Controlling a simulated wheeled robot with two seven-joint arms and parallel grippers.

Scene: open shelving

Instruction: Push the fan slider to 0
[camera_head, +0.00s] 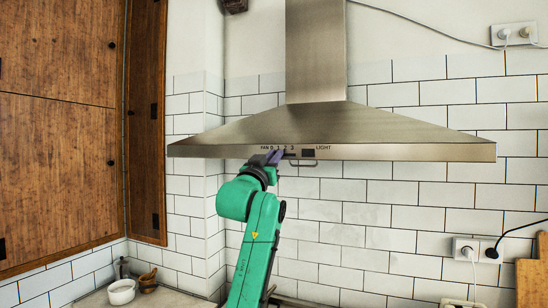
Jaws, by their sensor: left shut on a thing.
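A grey metal range hood (390,125) hangs on the tiled wall. Its front edge carries a fan scale (277,148) marked 0, 1, 2, 3, with a slider slot below it. My left gripper (276,157) reaches up to this front edge from below. My right gripper is not in view.
A dark light switch (308,152) and a small handle (303,162) sit just right of my gripper. Wooden cabinets (60,150) fill the left. A white bowl (121,292) stands at the lower left. Wall sockets (478,249) are at the right.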

